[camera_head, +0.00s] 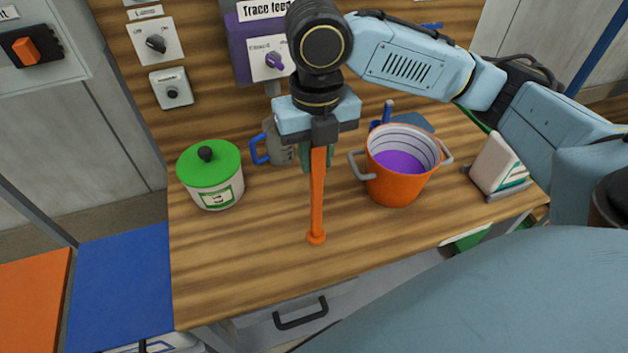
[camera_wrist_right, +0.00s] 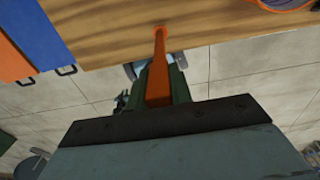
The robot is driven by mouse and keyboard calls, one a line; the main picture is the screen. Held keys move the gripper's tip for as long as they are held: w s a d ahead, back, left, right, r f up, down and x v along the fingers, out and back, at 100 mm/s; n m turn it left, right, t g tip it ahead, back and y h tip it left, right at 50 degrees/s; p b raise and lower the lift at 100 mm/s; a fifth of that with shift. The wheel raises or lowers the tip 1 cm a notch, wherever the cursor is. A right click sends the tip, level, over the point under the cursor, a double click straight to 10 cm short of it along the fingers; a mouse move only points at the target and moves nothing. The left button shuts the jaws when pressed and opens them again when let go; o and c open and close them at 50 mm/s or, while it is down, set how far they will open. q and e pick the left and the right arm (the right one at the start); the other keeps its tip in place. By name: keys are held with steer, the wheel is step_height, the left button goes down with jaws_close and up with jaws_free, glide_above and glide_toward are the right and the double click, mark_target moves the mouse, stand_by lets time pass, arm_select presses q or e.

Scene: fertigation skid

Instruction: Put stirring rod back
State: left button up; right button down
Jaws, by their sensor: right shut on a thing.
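The orange stirring rod (camera_head: 317,200) hangs upright below my right gripper (camera_head: 318,155), which is shut on its upper part. Its flared lower end is over the bare wood between the green-lidded jar and the bucket; I cannot tell whether it touches the bench. In the right wrist view the rod (camera_wrist_right: 159,75) runs out from between the fingers (camera_wrist_right: 160,88). An orange bucket (camera_head: 393,187) with grey handles and purple liquid stands right of the rod. My left gripper is not in view.
A green-lidded jar (camera_head: 212,178) stands left and a grey jug with a blue handle (camera_head: 279,147) stands behind the rod. A white container (camera_head: 497,163) is at the right. Panels with knobs and a purple feeder (camera_head: 243,50) are at the back. The front of the bench (camera_head: 240,270) is clear.

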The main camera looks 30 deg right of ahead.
mark_target(315, 175)
step_height(315, 175, down, 5)
steer(key=shift+r, duration=0.2)
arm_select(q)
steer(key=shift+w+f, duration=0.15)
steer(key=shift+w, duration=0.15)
arm_select(e)
steer(key=shift+w, duration=0.1)
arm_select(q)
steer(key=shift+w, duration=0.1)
arm_select(e)
steer(key=shift+f, duration=0.15)
steer(key=c, duration=1.3)
jaws_free()
steer(key=shift+o, duration=0.2)
step_height(315, 175, up, 12)
steer(key=shift+r+p, duration=0.15)
steer(key=shift+p, duration=0.3)
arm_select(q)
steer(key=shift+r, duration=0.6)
